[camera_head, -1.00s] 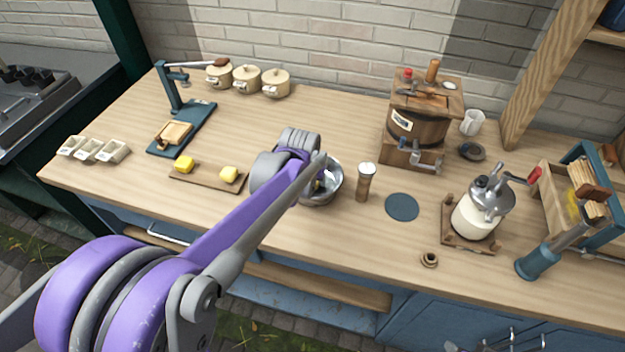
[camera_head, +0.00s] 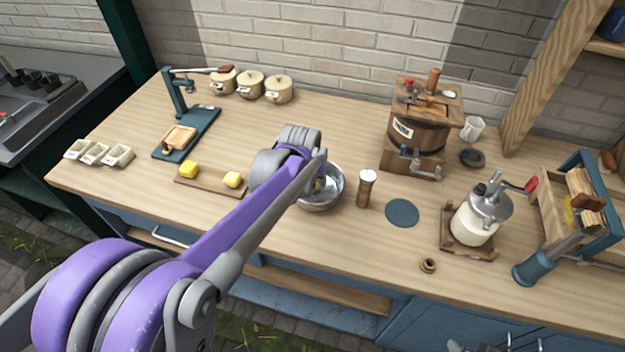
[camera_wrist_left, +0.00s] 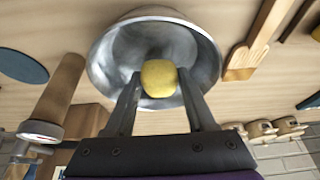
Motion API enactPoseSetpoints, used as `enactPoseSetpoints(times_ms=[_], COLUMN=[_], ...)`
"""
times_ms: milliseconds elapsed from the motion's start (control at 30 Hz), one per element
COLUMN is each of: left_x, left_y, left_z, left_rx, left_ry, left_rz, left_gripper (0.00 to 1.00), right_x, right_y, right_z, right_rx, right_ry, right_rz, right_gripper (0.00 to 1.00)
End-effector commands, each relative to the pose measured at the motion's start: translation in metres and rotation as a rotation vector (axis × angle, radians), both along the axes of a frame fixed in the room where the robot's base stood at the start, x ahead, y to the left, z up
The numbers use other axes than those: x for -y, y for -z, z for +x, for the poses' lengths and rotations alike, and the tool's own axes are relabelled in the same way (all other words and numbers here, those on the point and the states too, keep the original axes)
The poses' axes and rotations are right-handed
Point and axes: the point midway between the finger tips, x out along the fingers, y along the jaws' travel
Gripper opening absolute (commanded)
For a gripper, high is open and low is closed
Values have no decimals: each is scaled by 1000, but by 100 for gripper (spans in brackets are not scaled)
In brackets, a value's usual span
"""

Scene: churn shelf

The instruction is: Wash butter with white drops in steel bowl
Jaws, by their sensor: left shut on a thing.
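The steel bowl (camera_head: 333,198) stands on the worktop, partly hidden by my left arm in the head view. In the left wrist view its rim (camera_wrist_left: 105,45) and shiny inside show behind a yellow butter lump (camera_wrist_left: 158,78). My left gripper (camera_wrist_left: 158,88) is shut on this lump, one finger on each side, at the bowl's mouth. I cannot tell whether the lump touches the bowl. Two other butter lumps, one on the left (camera_head: 189,169) and one on the right (camera_head: 233,179), lie on a wooden board (camera_head: 210,184). White drops are too small to make out.
A wooden shaker (camera_head: 366,188) stands close right of the bowl, beside a blue round mat (camera_head: 402,212). Cream pots (camera_head: 250,86) and a blue press (camera_head: 187,130) are back left.

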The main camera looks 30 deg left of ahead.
Motion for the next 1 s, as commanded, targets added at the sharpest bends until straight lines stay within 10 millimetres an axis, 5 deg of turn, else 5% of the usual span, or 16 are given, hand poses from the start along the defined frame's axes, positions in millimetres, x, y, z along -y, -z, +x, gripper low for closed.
enactPoseSetpoints(times_ms=[600,1000], left_x=[0,0], left_y=[-45,-45], left_z=[0,0], left_rx=[1,0], left_ry=[0,0], left_rz=[0,0], left_gripper=[0,0], right_x=[0,0], right_y=[-36,-35], right_z=[12,11], right_rx=[22,22], right_ry=[0,0], right_rz=[0,0], right_gripper=[54,54])
